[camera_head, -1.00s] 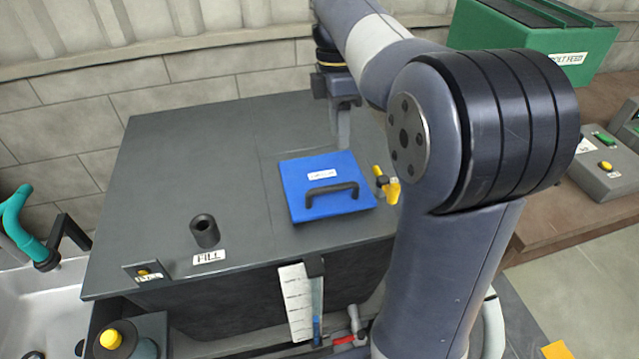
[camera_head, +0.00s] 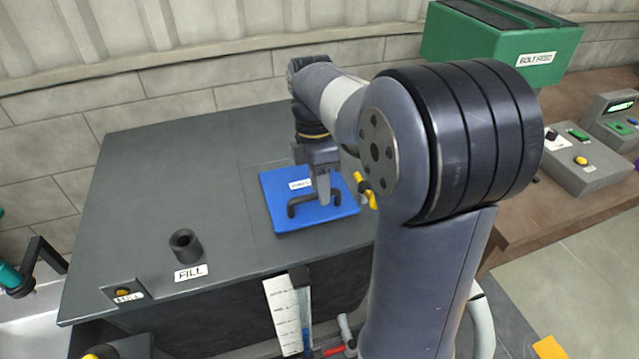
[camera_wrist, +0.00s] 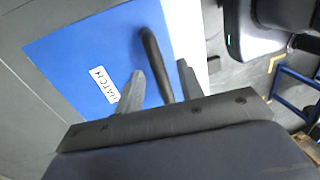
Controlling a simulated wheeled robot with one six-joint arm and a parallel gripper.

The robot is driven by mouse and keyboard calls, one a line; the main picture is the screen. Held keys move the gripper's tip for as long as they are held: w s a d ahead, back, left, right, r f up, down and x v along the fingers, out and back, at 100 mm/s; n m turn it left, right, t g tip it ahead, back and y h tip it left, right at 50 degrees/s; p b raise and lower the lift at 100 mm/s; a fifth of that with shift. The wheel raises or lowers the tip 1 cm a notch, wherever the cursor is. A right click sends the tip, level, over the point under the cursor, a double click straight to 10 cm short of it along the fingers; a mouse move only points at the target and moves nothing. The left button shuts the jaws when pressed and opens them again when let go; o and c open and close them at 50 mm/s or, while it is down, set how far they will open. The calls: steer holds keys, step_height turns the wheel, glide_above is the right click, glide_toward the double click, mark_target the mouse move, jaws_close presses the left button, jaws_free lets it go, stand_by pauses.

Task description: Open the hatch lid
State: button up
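The blue hatch lid (camera_head: 277,192) lies flat and closed on the dark tank top (camera_head: 180,150). It carries a black bar handle (camera_head: 303,200) and a white label. My gripper (camera_head: 324,199) points down at the handle and hides part of it. In the wrist view the lid (camera_wrist: 75,50) fills the upper left, with its HATCH label readable. There my gripper (camera_wrist: 158,70) is open, its two fingers on either side of the handle (camera_wrist: 150,42), with gaps visible between fingers and bar. How deep the fingers reach is hard to tell.
A yellow valve lever (camera_head: 366,190) stands just right of the lid. A FILL pipe stub (camera_head: 186,245) stands on the left of the tank top. A sight gauge (camera_head: 288,315) hangs at the front. A green bolt feed box (camera_head: 500,45) is at the back right.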

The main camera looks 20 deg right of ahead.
jaws_close()
stand_by(0.3)
stand_by(0.3)
